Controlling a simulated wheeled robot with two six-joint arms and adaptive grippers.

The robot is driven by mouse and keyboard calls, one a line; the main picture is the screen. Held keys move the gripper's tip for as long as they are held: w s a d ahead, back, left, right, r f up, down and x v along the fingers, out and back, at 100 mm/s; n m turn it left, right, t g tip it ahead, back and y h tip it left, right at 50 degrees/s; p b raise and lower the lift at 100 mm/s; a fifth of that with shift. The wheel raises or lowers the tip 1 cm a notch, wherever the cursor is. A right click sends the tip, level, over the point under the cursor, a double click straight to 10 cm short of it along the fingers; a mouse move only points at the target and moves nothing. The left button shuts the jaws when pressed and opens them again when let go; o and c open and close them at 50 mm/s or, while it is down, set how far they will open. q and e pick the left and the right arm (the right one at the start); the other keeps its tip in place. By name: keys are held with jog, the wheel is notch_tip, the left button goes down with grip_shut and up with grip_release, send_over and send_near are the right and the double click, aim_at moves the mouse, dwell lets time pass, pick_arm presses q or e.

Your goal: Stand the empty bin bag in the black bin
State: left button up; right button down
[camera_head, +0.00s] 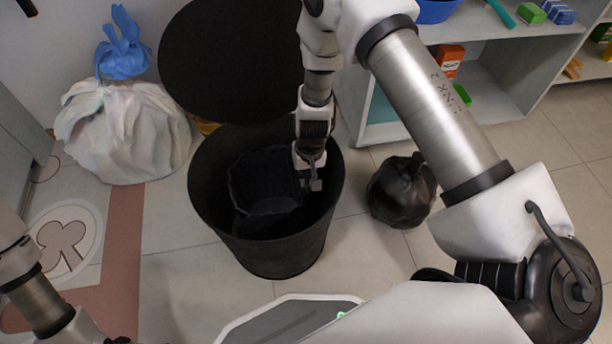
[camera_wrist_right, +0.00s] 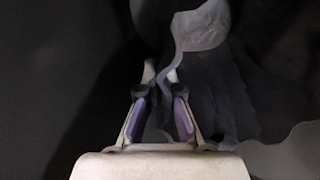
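The black bin (camera_head: 275,258) stands on the floor in the middle of the head view. The empty bin bag (camera_head: 265,180), dark and open at the top, is upright inside the bin, its rim below the bin's rim. My right gripper (camera_head: 316,184) reaches down into the bin at the bag's right side. In the right wrist view the gripper (camera_wrist_right: 160,75) has its fingers parted by a small gap, and the bag's pale edge (camera_wrist_right: 198,28) runs down between them. The bag's bottom is hidden. My left arm shows at the lower left, its gripper out of view.
A round black lid (camera_head: 225,60) is behind the bin. A full white bag (camera_head: 125,130) with a blue bag (camera_head: 123,50) above it is at the left. A tied black bag (camera_head: 400,192) lies right of the bin, before a shelf unit (camera_head: 490,75).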

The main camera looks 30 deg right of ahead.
jog(key=c, duration=1.2)
grip_release()
jog(key=shift+c, duration=0.2)
jog(key=shift+r, duration=0.15)
notch_tip(320, 180, up, 12)
jog(key=shift+s+d, duration=0.15)
jog(key=shift+d, duration=0.2)
